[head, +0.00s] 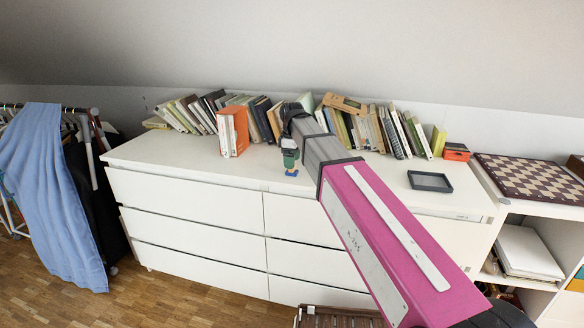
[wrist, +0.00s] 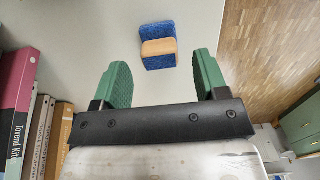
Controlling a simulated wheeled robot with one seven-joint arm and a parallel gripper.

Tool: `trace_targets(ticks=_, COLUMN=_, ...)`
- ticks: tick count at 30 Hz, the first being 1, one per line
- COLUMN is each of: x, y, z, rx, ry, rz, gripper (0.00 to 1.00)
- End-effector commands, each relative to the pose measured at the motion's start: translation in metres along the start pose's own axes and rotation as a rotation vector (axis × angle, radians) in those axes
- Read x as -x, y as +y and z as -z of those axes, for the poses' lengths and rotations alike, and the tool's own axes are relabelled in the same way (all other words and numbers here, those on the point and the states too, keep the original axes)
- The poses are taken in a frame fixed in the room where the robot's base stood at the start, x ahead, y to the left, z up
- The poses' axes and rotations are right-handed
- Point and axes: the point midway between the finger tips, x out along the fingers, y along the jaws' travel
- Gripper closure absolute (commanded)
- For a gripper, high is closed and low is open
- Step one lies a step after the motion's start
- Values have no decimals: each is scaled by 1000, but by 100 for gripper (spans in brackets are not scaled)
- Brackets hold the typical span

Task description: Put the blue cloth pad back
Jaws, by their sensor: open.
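The blue cloth pad (wrist: 153,30) has a tan band across its middle and lies on the white dresser top in the wrist view. In the head view a small part of it (head: 291,173) shows just below my gripper (head: 289,158). My gripper, with green fingers, is open and empty above the dresser. In the wrist view the pad lies beyond the fingertips, roughly centred between the two fingers (wrist: 162,68). I cannot tell the exact gap between fingertips and pad.
A shallow dark tray (head: 430,182) sits on the right of the dresser top (head: 380,177). Books (head: 233,132) line the back, with an orange box (head: 456,152) at their right end. A checkered board (head: 530,177) lies on the shelf at right. The front left dresser top is clear.

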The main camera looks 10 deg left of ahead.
Motion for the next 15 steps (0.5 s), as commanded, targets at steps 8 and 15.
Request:
trace_targets(ticks=8, x=50, y=1, z=0, rx=0, ry=1, rz=-2, gripper=33)
trace_targets(ticks=15, x=78, y=0, z=0, rx=0, ry=0, rz=-1, gripper=33)
